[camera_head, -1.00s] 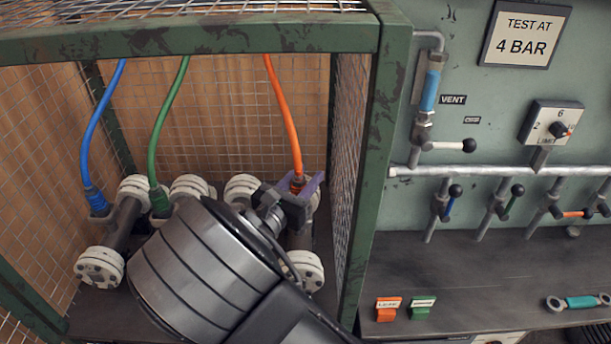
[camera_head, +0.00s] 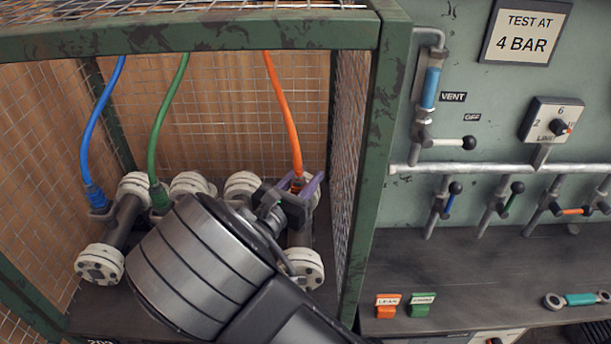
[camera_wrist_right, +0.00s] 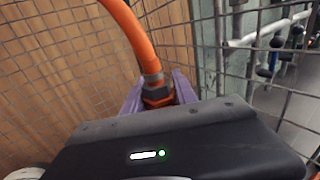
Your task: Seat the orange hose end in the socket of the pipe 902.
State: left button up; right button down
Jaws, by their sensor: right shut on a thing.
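The orange hose (camera_head: 283,105) hangs down into the mesh cage. Its orange end (camera_head: 298,184) is between the purple fingers of my right gripper (camera_head: 303,187), at the far end of the rightmost flanged pipe, whose near flange (camera_head: 303,268) shows. In the right wrist view the hose end (camera_wrist_right: 157,95) has a metal collar and stands about upright between the fingers. My right gripper is shut on it. My gripper body hides the socket below, so I cannot tell how deep the end sits. No readable 902 label shows on this pipe. My left gripper is out of view.
A blue hose (camera_head: 93,135) and a green hose (camera_head: 165,130) reach down to other flanged pipes on the left. The green cage post (camera_head: 365,190) and mesh stand close on the right. A valve panel (camera_head: 480,190) is outside the cage.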

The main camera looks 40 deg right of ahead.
jog(key=shift+f+b, duration=0.4)
jog(key=shift+f, duration=0.5)
jog(key=c, duration=0.9)
grip_release()
jog(key=shift+f, duration=0.1)
jog(key=shift+a, duration=0.1)
jog(key=v, duration=0.7)
jog(key=shift+a+p, duration=0.3)
jog(key=shift+a, duration=0.05)
jog(key=shift+s, duration=0.15)
